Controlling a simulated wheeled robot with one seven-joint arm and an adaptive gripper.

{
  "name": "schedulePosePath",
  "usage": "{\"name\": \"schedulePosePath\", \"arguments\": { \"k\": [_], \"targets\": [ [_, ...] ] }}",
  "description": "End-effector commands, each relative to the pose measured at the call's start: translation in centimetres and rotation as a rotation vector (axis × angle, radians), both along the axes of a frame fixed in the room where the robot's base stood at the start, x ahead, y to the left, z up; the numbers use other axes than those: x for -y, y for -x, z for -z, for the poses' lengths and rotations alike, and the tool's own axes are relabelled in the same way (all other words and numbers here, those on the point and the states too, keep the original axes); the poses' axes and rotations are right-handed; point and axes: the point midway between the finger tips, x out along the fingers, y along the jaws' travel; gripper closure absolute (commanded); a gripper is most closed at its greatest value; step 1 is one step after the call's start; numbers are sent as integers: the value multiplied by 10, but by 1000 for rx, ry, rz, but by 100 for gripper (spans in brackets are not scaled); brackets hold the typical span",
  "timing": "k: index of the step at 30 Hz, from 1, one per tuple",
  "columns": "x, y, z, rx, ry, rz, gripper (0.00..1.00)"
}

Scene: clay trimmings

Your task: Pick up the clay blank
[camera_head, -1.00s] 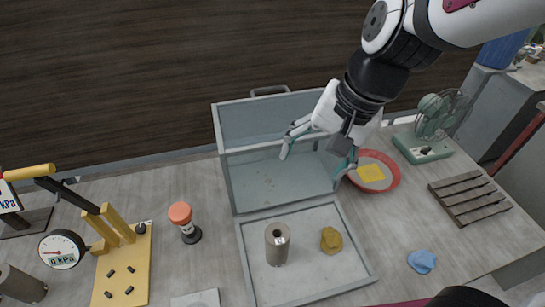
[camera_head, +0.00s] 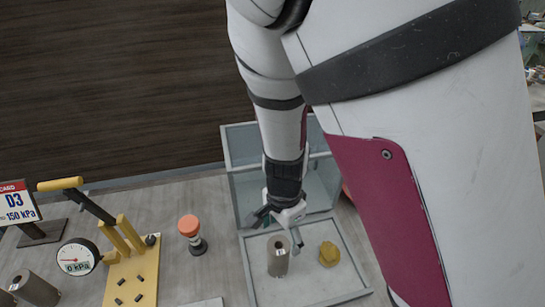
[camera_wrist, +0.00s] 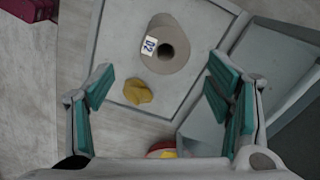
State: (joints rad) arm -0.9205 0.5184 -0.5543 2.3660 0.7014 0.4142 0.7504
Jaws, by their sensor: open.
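A grey-brown cylinder with a hole in its top and a white label (camera_head: 279,262), apparently the clay blank, stands upright on the pale tray part of the open grey case (camera_head: 318,292). The wrist view shows it from above (camera_wrist: 176,53), with the label reading D2. An ochre lump (camera_head: 328,254) lies on the same surface to its right; it also shows in the wrist view (camera_wrist: 138,92). My gripper (camera_head: 277,228) is open and empty, above and just behind the cylinder. In the wrist view its teal-padded fingers (camera_wrist: 160,72) stand wide apart, with the cylinder beyond them.
The case's raised walls (camera_head: 238,152) stand behind my gripper. To the left are an orange-topped object (camera_head: 189,226), a yellow press stand (camera_head: 142,280), a gauge (camera_head: 77,258) and another cylinder (camera_head: 35,289). My arm hides much of the right side.

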Motion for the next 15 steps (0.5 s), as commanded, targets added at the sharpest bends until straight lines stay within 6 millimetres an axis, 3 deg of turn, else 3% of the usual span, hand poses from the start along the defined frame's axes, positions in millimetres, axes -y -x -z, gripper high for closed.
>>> {"name": "schedulePosePath", "arguments": {
  "k": [1,6,15],
  "targets": [
    [1,-3,14,-4,1,3,27],
    [1,-2,41,-4,0,1,27],
    [-1,-1,59,-2,0,-1,27]
  ]
}}
